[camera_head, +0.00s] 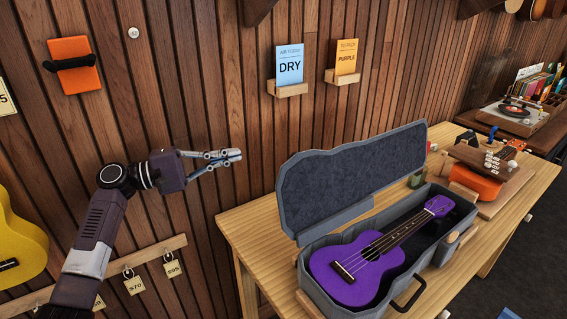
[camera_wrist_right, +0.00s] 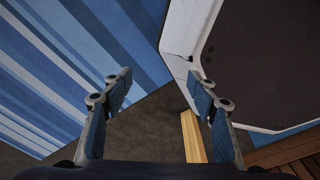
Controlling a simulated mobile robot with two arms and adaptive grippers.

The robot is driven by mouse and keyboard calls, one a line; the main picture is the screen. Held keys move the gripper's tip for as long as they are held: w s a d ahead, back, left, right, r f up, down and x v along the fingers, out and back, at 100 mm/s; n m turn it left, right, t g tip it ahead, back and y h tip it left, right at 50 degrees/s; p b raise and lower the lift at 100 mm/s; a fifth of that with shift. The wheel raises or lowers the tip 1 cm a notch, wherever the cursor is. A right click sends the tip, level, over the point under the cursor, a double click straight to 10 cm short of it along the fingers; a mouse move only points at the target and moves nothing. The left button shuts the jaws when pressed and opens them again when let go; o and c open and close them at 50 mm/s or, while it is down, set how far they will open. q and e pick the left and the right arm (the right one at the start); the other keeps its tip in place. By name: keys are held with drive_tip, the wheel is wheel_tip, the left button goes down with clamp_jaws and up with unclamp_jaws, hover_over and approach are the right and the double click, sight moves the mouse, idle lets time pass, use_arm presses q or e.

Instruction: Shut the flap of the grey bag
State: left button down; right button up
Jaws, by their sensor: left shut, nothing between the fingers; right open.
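The grey bag (camera_head: 290,232) is a ukulele-shaped case on the wooden table in the head view. Its flap (camera_head: 348,183) stands up along the back side, with its dark lining facing out. A purple ukulele (camera_head: 362,262) lies inside the case. My left gripper (camera_head: 236,155) is shut and empty, in the air in front of the plank wall, to the left of the flap and apart from it. My right gripper (camera_wrist_right: 160,88) is open in the right wrist view, with nothing seen between its fingers. It does not show in the head view.
An orange block with a ukulele headstock (camera_head: 490,170) stands on the table behind the case. Two card holders (camera_head: 290,90) hang on the wall above. A yellow ukulele (camera_head: 18,240) and price tags are at left. A blue striped surface (camera_wrist_right: 60,60) fills the wrist view's left.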

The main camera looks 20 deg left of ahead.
use_arm(q)
drive_tip(key=w+d+f+p, duration=0.1)
drive_tip(key=w+d+p, duration=0.2)
drive_tip(key=d, duration=0.8)
drive_tip(key=shift+w, duration=1.1)
use_arm(e)
drive_tip(key=shift+d+r, duration=0.25)
drive_tip(key=shift+r, duration=1)
use_arm(q)
drive_tip(key=shift+f, duration=0.1)
use_arm(e)
drive_tip(key=shift+s, duration=0.1)
